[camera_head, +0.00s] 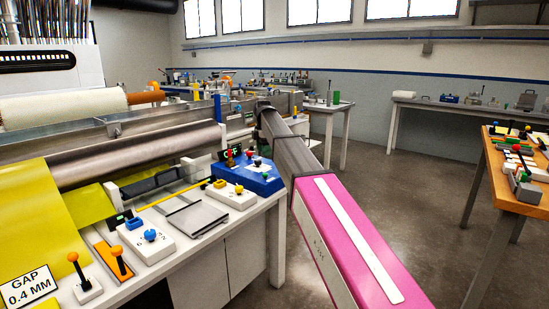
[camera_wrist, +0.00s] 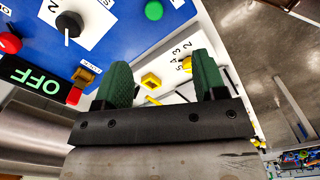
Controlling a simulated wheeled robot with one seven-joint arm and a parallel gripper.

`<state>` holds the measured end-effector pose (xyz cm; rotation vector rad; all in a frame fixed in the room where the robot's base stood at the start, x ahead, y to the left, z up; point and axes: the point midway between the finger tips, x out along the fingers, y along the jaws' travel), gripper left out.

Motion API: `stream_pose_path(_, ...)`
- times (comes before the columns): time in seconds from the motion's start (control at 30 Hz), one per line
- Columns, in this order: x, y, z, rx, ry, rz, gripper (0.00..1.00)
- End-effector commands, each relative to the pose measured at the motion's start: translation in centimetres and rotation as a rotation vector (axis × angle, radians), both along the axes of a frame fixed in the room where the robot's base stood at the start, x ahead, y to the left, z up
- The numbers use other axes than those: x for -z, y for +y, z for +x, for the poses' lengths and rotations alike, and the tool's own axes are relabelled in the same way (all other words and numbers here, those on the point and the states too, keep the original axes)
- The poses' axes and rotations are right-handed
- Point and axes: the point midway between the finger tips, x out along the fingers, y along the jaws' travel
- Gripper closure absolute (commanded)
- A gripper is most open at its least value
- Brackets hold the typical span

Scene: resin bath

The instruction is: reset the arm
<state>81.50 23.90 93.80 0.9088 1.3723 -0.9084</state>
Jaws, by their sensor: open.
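My gripper (camera_wrist: 163,80) shows in the wrist view with its two green fingers spread apart and nothing between them. It is over the control area of the bench. The blue control box (camera_wrist: 130,30) is at the upper left of the wrist view, with a black knob (camera_wrist: 69,24), a green button (camera_wrist: 154,10) and an OFF display (camera_wrist: 36,75). In the head view my arm reaches from the bottom right toward the blue control box (camera_head: 262,180). I cannot make out the gripper's fingers in the head view.
The machine's steel roller (camera_head: 140,155) and yellow sheet (camera_head: 30,210) are at the left. White switch boxes (camera_head: 150,245) and levers (camera_head: 120,262) line the bench front. A wooden-topped table (camera_head: 510,185) stands at the right. Grey floor (camera_head: 430,220) lies open between.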

Motion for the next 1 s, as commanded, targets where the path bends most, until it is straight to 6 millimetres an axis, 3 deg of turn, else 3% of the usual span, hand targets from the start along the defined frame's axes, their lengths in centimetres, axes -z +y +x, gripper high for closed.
stream_pose_path(0.27, 2.4, -1.4, -1.0, 0.082, 0.001, 0.0, 0.35)
stream_pose_path(0.57, 7.2, -4.1, -3.2, 0.261, 0.002, -0.001, 0.35)
stream_pose_path(0.77, 11.8, -6.9, -5.8, 0.445, 0.002, -0.001, 0.35)
stream_pose_path(1.0, 20.3, -12.3, -12.1, 0.824, 0.002, 0.0, 0.35)
